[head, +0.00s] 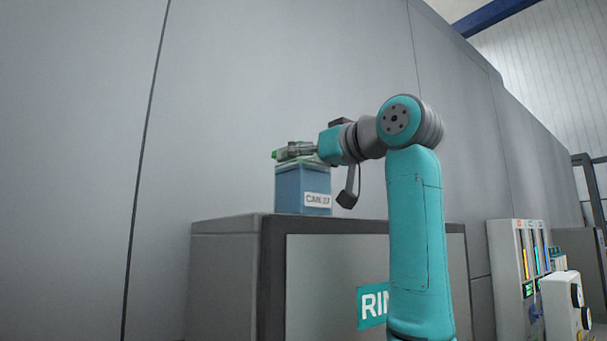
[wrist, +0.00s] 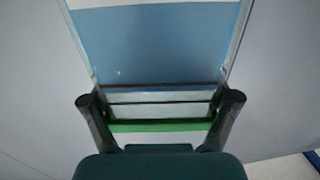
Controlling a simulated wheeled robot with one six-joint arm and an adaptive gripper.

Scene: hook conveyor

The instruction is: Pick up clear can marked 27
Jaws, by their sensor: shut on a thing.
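The clear can (head: 302,188) with blue contents and a white label, which appears to read CAN 27, stands upright at the top of the grey cabinet in the head view. I cannot tell whether its base touches the cabinet. My gripper (head: 292,152) is at the can's top. In the wrist view the can (wrist: 160,45) fills the upper middle, and my gripper (wrist: 161,101) has its two dark fingers at either side of the can's end, by a green bar (wrist: 160,126). It is shut on the can. The exact contact is partly hidden.
The grey cabinet (head: 228,265) has a teal sign starting RIN, partly behind my arm. A tall grey wall (head: 270,70) rises behind it. At right stand a white panel with coloured gauges (head: 516,270) and a white unit with dark knobs (head: 566,305).

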